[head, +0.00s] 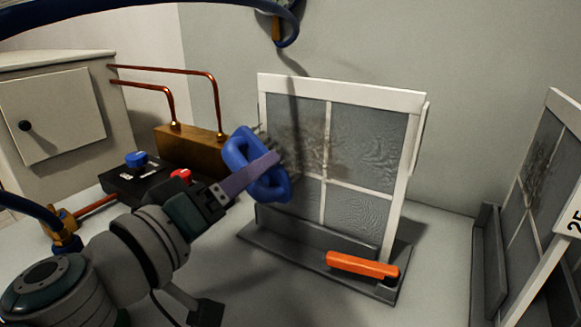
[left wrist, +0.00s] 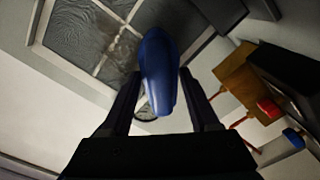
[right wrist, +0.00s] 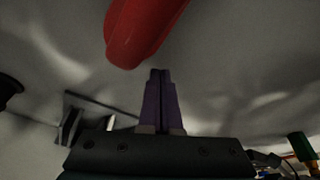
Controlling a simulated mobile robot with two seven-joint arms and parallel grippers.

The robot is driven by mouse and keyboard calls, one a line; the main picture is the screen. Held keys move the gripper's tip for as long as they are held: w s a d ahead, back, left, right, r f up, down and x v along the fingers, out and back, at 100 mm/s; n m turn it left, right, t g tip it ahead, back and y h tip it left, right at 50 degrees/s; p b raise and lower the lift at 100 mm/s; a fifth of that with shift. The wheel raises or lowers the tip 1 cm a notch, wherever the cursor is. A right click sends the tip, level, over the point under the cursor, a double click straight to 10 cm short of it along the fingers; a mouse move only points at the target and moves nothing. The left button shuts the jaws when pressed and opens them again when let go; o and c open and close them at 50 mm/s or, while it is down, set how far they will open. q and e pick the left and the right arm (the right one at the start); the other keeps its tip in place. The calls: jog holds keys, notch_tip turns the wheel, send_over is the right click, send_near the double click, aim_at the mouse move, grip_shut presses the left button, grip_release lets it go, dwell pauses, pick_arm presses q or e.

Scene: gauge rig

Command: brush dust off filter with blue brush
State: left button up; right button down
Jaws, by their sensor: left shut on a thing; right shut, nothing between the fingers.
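A filter (head: 382,200) with a white frame and grey mesh panes stands upright in a dark grey holder (head: 300,240). Dark dust smudges its middle and upper left panes. My left gripper (head: 262,168) is shut on the blue brush (head: 240,150), whose bristles are at the dusty left part of the filter; I cannot tell whether they touch it. The brush also shows between the fingers in the left wrist view (left wrist: 160,75), with the filter behind. My right gripper (right wrist: 160,100) is shut and empty under a red object (right wrist: 138,35); it is outside the head view.
An orange-handled tool (head: 362,265) lies at the holder's front. A second dusty filter (head: 530,185) stands at right. At left are a wooden block (head: 190,147) with copper pipes, a black box (head: 135,182) with blue and red knobs, and a cabinet (head: 55,115). A blue hose (head: 130,8) crosses above.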

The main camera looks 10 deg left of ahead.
pick_arm(q)
jog(key=shift+w, duration=0.25)
pick_arm(e)
jog(key=shift+f, duration=0.1)
pick_arm(q)
jog(key=shift+d, duration=0.1)
